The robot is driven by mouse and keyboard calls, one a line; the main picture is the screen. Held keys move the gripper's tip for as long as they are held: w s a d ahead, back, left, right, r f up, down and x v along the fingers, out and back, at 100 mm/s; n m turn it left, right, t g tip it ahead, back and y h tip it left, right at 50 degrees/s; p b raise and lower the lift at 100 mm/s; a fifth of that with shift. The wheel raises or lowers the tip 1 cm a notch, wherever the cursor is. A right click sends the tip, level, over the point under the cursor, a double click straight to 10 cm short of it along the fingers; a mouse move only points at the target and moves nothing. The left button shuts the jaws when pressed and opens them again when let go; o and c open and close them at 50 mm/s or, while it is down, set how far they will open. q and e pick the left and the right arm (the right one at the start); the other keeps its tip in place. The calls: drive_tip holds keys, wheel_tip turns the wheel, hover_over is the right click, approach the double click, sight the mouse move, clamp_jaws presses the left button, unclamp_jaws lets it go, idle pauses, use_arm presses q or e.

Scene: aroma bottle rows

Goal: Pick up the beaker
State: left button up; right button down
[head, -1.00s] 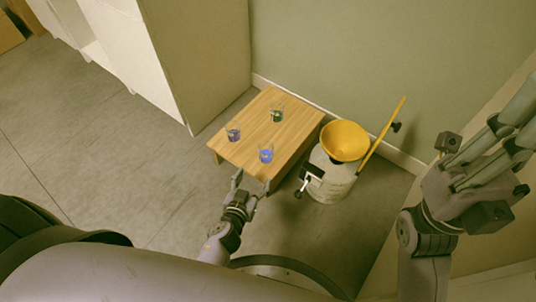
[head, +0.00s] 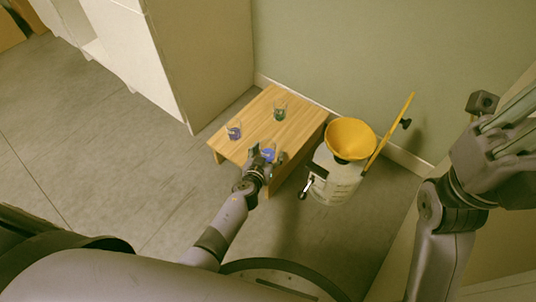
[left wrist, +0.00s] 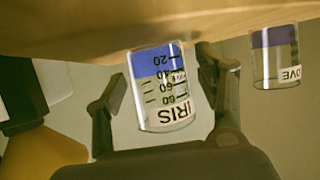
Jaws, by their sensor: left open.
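Three small glass beakers stand on a low wooden table (head: 254,152). The nearest, with blue liquid (head: 268,153), is partly hidden by my left gripper (head: 268,158). In the left wrist view, which is upside down, this beaker (left wrist: 166,92) is labelled IRIS and lies between the spread fingers of my left gripper (left wrist: 165,90). Gaps show beside it, so it seems not gripped. A beaker with purple-blue liquid (head: 234,131) stands at the left, and one with green liquid (head: 280,113) stands farther back. The purple one (left wrist: 275,58) shows a label ending in OVE. My right gripper (head: 500,150) is raised at the right.
A white canister with a yellow funnel (head: 350,139) stands on the floor right of the table, with a yellow stick (head: 390,135) beside it. A pale cabinet (head: 205,60) and a wall stand behind. The floor (head: 110,150) at the left is clear.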

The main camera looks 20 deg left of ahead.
use_arm(q)
drive_tip(key=shift+w+f, duration=0.1)
drive_tip(key=shift+w, duration=0.2)
drive_tip(key=shift+c, duration=0.3)
drive_tip(key=c, duration=1.2)
